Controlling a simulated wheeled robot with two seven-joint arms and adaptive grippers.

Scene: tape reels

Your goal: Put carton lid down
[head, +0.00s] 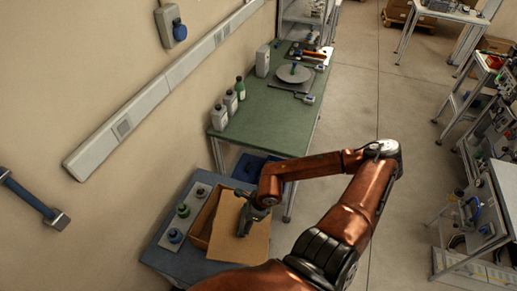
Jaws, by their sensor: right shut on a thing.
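A cardboard carton (199,226) stands on the blue-grey bench at the lower middle of the head view. Its carton lid (259,240), a flat brown sheet, lies over the right part of it or is held just above it; I cannot tell which. The carton's left part shows uncovered. The exact finger contact is too small to see. My left gripper is not in view.
The blue-grey bench (160,250) bears a grey plate with green and blue knobs (183,210) left of the carton. Behind it is a green-topped table (280,118) with bottles (230,101) and a round disc (295,74). Open floor (400,115) lies to the right.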

